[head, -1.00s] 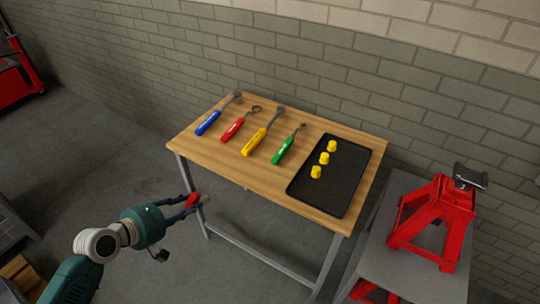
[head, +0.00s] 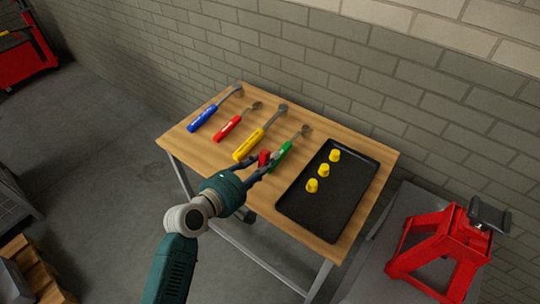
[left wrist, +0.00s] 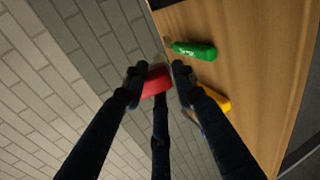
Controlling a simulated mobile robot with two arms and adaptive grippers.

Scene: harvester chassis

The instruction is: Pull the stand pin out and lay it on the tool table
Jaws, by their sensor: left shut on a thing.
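The stand pin (head: 264,158) shows as a short red piece between the fingertips of my left gripper (head: 262,163). My left gripper is shut on it. In the head view they appear over the front part of the wooden tool table (head: 205,152), beside the green-handled tool; the height above the top is hard to judge. In the left wrist view the red pin (left wrist: 156,82) sits between the fingertips (left wrist: 158,76), and its far end is hidden. The tool table (left wrist: 245,40) lies on the right there. My right gripper is not in view.
Blue, red, yellow and green-handled tools (head: 281,156) lie in a row on the table. A black tray (head: 330,210) with yellow caps (head: 323,170) fills the right side. A red jack stand (head: 430,250) stands at right on a grey surface. A wall runs behind.

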